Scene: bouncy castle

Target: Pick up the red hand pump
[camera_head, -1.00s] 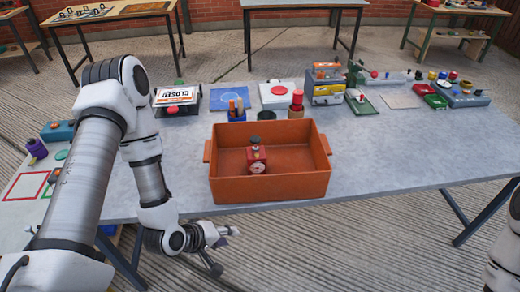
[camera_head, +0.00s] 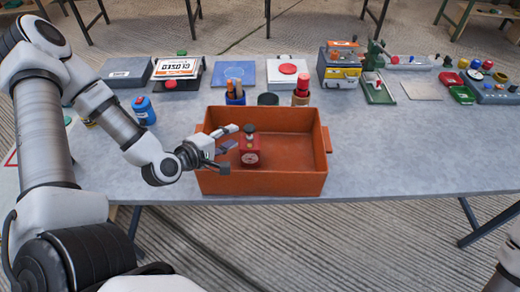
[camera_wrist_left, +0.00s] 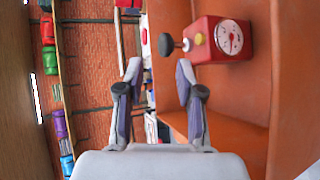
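The red hand pump (camera_head: 249,153) is a small red box with a white round gauge and a black knob on top. It stands upright inside an orange crate (camera_head: 265,185), towards its left side. My left gripper (camera_head: 229,147) is open and empty over the crate's left part, just left of the pump. In the left wrist view the pump (camera_wrist_left: 222,39) shows sideways at the upper right. There it lies beyond and to the right of the open left gripper (camera_wrist_left: 158,75), apart from both fingers. My right gripper is not in view.
The crate stands on a grey table (camera_head: 400,150) near its front edge. Behind it are a cup of tools (camera_head: 235,95), a red cylinder (camera_head: 302,87) and a yellow-grey box (camera_head: 340,68). A blue can (camera_head: 143,110) stands left, near my arm.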

